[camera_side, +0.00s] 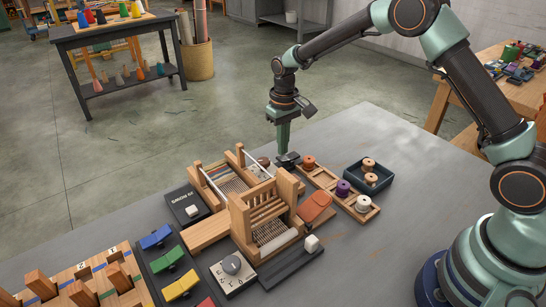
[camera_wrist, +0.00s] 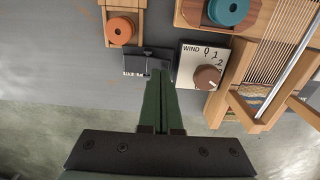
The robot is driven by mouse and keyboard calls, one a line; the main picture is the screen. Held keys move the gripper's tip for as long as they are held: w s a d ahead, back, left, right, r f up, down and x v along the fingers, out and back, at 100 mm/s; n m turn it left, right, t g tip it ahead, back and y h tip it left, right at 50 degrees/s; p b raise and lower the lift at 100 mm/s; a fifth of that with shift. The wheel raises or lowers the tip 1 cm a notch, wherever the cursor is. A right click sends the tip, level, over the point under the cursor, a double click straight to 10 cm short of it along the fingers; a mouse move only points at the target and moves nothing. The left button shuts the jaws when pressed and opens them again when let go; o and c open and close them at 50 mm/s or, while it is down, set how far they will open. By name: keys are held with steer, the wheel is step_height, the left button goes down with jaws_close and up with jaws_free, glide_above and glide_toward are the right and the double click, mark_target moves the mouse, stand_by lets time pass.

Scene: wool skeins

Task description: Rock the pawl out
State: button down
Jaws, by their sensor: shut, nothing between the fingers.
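My gripper (camera_side: 283,150) is shut and empty, pointing straight down beside the back right of the small wooden loom (camera_side: 268,218). A small black block (camera_side: 289,159), likely the pawl's housing, sits right at the fingertips. In the wrist view my green fingers (camera_wrist: 160,74) reach over the right part of this black block (camera_wrist: 134,62), which has a small white label too small to read. I cannot tell whether the tips touch it. The pawl itself is not clearly distinguishable. Next to the block is a white WIND panel (camera_wrist: 188,55) with a brown knob (camera_wrist: 207,77).
A wooden rack (camera_side: 334,186) with orange, purple and white spools lies to the right. A dark tray (camera_side: 354,174) with spools stands behind it. An orange pedal-like piece (camera_side: 314,206) and a black slider with a white knob (camera_side: 312,243) are in front. The grey table at right is clear.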

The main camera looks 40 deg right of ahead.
steer(key=shift+f, duration=1.05)
stand_by(0.4)
steer(key=shift+r, duration=3.55)
steer(key=shift+r, duration=0.15)
step_height(320, 180, up, 7)
steer(key=t, duration=0.1)
glide_above(283, 159)
steer(key=s+d, duration=0.1)
steer(key=s, duration=0.2)
steer(key=s+d+r+t, duration=0.2)
steer(key=s+r+t, duration=0.1)
steer(key=s+r, duration=0.65)
steer(key=s+f+t, duration=0.1)
steer(key=s+f, duration=0.1)
steer(key=s, duration=0.7)
steer(key=shift+d+f+t, duration=0.15)
steer(key=shift+t, duration=0.15)
